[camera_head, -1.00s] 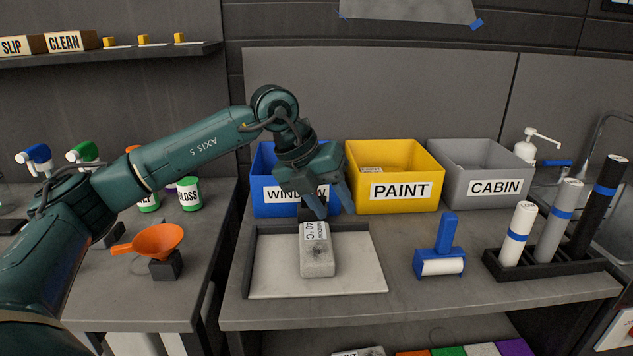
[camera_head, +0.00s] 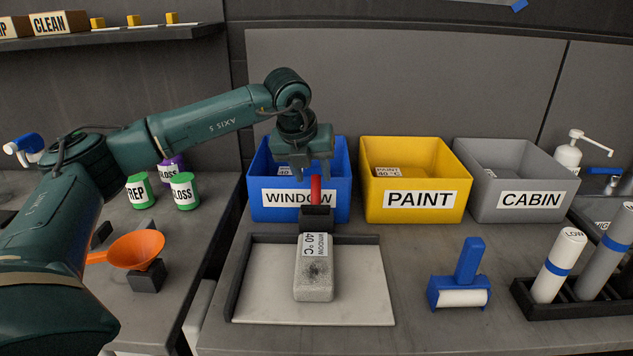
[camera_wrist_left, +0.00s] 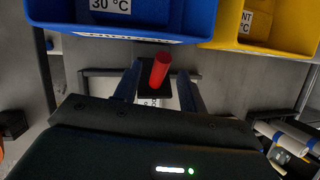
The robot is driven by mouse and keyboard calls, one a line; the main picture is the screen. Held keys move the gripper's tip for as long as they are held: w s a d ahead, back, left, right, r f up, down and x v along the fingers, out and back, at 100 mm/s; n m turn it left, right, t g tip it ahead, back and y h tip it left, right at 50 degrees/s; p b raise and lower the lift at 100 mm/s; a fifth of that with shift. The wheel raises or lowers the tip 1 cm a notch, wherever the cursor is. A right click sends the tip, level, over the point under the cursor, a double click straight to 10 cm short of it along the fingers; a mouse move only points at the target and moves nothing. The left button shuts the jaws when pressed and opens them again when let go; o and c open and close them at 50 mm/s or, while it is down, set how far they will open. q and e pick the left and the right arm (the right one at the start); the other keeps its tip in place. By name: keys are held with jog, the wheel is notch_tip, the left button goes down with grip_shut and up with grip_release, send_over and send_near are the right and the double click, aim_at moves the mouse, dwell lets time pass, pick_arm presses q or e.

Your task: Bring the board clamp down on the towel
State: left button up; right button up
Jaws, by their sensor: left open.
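The board clamp, with an upright red handle (camera_head: 316,189) and a dark block (camera_head: 316,219), stands at the board's back edge, at the towel's labelled end. My left gripper (camera_head: 312,172) is open, pointing down at the top of the red handle. In the left wrist view the red handle (camera_wrist_left: 159,70) shows between the two fingers, with no visible grip on it. My right gripper is not in view.
Blue (camera_head: 265,212), yellow (camera_head: 414,213) and grey (camera_head: 530,212) bins stand behind the board. A blue roller (camera_head: 462,285) and a rack of rolls (camera_head: 567,302) are to the right. An orange funnel (camera_head: 135,250) is on the left bench.

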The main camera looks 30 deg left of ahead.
aim_at(315, 179)
pick_arm(q)
jog(key=shift+x, duration=2.3)
grip_shut()
